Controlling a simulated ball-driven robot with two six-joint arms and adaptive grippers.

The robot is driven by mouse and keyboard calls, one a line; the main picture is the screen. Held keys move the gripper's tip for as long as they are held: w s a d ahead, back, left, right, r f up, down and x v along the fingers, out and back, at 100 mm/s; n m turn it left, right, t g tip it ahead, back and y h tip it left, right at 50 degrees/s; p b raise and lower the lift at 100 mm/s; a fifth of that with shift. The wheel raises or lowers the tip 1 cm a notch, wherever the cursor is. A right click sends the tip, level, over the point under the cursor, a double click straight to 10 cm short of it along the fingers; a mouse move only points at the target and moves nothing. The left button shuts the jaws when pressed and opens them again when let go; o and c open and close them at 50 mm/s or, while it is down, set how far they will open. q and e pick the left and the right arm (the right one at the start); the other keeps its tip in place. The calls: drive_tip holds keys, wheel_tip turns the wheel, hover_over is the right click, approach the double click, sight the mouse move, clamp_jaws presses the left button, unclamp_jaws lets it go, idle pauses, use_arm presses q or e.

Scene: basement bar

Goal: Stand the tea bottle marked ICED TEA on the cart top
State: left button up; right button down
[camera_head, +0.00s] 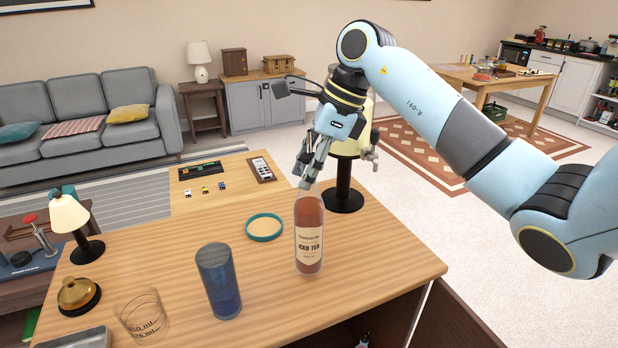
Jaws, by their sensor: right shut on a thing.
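The tea bottle (309,240), reddish-brown with a cream label reading ICED TEA, is upright over the near wooden top (375,255). I cannot tell whether its base touches the wood. My right gripper (305,182) comes down from above, its fingers shut at the bottle's upper end; the neck is hidden by the fingers. The left gripper is not in view. I cannot tell for certain which surface is the cart top; a lower light wooden top (225,180) lies beyond the near one.
A blue tumbler (219,281), a teal-rimmed round dish (264,227) and a clear marked glass (141,316) stand left of the bottle. A black-based lamp (343,198) stands close behind it. A brass bell-shaped thing (77,293) and small lamp (88,250) are at left. The near top's right part is clear.

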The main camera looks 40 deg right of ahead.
drive_tip(key=shift+f, duration=1.15)
drive_tip(key=shift+f, duration=0.15)
drive_tip(key=c, duration=1.1)
unclamp_jaws()
drive_tip(key=b+v, duration=0.2)
drive_tip(key=v, duration=1)
